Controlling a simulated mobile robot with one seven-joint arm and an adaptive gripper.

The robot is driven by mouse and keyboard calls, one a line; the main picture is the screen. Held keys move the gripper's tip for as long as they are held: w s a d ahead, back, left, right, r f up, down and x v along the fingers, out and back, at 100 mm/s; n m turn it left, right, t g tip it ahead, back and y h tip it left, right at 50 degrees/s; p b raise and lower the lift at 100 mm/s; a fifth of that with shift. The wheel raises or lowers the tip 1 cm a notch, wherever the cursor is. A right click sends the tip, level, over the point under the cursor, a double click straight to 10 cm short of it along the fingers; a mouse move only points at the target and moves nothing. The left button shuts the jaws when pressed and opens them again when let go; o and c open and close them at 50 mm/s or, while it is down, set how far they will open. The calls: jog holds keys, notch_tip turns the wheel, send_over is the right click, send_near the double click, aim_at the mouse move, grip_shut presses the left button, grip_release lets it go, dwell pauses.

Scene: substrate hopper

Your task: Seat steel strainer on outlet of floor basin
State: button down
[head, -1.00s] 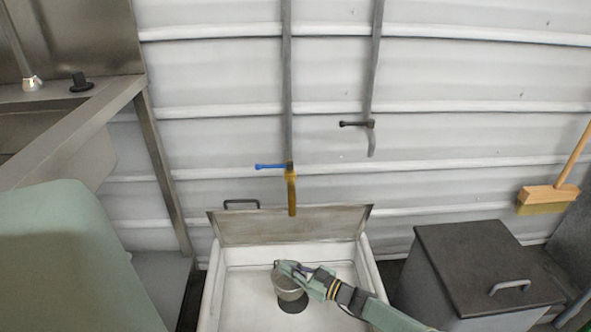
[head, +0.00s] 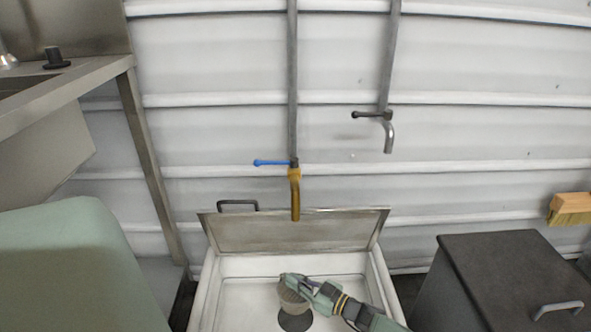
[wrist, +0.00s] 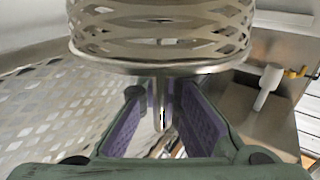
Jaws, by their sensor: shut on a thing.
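The steel strainer (head: 291,301) is a small round metal basket, held over the floor basin (head: 378,290) in the head view. The outlet (head: 295,321) is a dark round opening in the basin floor, partly covered by the strainer. My gripper (head: 296,281) comes in from the right and is shut at the strainer's upper edge. In the wrist view the strainer's latticed wall and rim (wrist: 160,62) fill the top centre. A thin metal tab below the rim sits between the purple finger pads of my gripper (wrist: 160,108). I cannot tell whether the strainer touches the basin floor.
A raised steel lid or splashback (head: 290,232) stands behind the basin. A brass tap (head: 295,192) with a blue lever hangs above it. A dark lidded bin (head: 500,270) stands right, a steel counter (head: 60,95) left. A broom (head: 571,208) hangs at far right.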

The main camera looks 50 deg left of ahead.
jog(key=shift+f+b, duration=2.15)
jog(key=shift+f, duration=0.55)
jog(key=shift+f+b, duration=0.7)
jog(key=shift+f, duration=0.05)
jog(key=shift+f+b, duration=0.7)
jog(key=shift+b, duration=0.15)
jog(key=shift+f+b, duration=0.5)
jog(key=shift+b, duration=0.1)
